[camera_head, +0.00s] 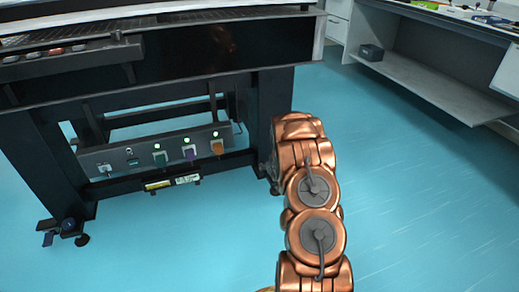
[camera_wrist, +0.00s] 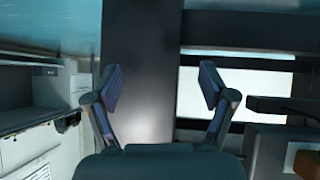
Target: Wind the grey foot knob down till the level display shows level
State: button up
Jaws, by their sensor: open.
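My gripper (camera_wrist: 162,88) is open and empty in the wrist view, its two fingers spread in front of a dark upright band, probably a table leg (camera_wrist: 145,60). I cannot make out the grey foot knob in either view. A small pale panel (camera_head: 187,179) on the table's lower rail may be the level display; its reading is too small to tell.
The black optical table (camera_head: 190,60) fills the left, with a foot with a blue knob (camera_head: 68,224) at its lower left. A rail carries green, purple and orange blocks (camera_head: 217,147). A bench with a low shelf (camera_head: 430,85) stands right. Blue floor is clear between them.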

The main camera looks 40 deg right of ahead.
jog(key=s+a+r+g+p, duration=0.1)
jog(key=a+r+p, duration=0.1)
jog(key=a+r, duration=0.2)
jog(key=s+a+r+g+y+p, duration=0.1)
jog(key=a+r, duration=0.3)
jog(key=r, duration=0.5)
jog(key=shift+s+a+n+g+p, duration=0.3)
jog(key=shift+a+n+p, duration=0.1)
jog(key=shift+p, duration=0.5)
jog(key=shift+r, duration=0.1)
